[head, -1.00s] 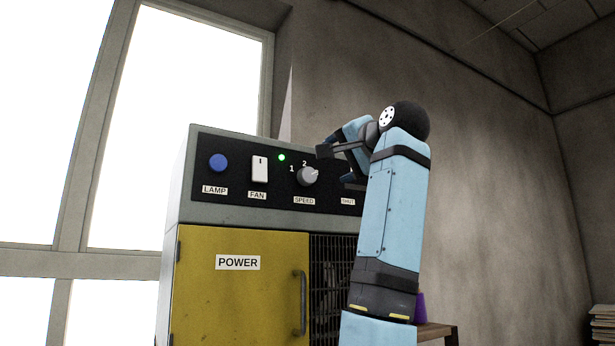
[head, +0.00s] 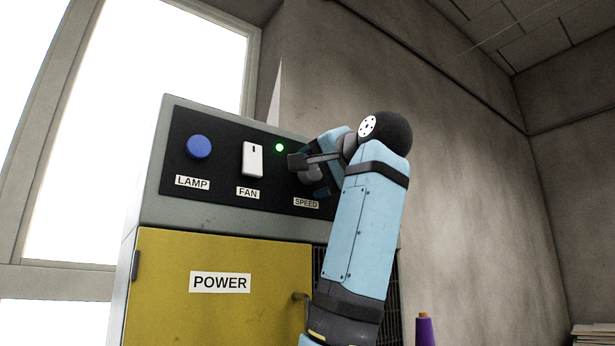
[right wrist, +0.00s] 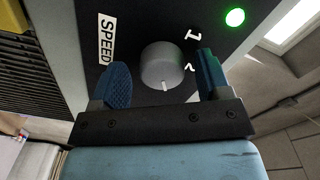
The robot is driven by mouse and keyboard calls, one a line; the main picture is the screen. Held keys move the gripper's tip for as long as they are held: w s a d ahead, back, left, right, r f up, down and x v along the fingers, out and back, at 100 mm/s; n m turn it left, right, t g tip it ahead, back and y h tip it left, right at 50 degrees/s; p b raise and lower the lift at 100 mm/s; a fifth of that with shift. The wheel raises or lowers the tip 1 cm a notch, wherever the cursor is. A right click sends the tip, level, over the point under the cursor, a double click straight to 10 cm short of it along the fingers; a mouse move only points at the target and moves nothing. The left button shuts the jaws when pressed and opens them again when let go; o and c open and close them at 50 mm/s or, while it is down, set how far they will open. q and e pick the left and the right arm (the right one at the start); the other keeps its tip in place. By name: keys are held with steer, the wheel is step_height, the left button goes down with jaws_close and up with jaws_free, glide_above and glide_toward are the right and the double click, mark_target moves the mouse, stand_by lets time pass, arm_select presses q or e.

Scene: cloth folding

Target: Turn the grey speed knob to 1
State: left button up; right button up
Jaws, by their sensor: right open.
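The grey speed knob (right wrist: 162,62) is on the black control panel. In the right wrist view its white pointer line aims at the picture's bottom, away from the printed 1 (right wrist: 192,34) and 2 (right wrist: 190,67). My right gripper (right wrist: 164,78) is open, with one blue-padded finger on each side of the knob and gaps to it. In the head view the right gripper (head: 308,174) is in front of the knob and mostly hides it, above the SPEED label (head: 306,203). My left gripper is not in view.
Left of the knob are a white fan switch (head: 252,160), a blue lamp button (head: 198,146) and a lit green light (head: 280,147). Below is a yellow POWER door (head: 200,262) with a handle. A purple bottle (head: 425,330) stands at the lower right.

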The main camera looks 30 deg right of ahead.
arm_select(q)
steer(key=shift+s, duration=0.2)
arm_select(e)
steer(key=shift+s+r, duration=0.15)
steer(key=shift+s, duration=0.15)
steer(key=c, duration=0.9)
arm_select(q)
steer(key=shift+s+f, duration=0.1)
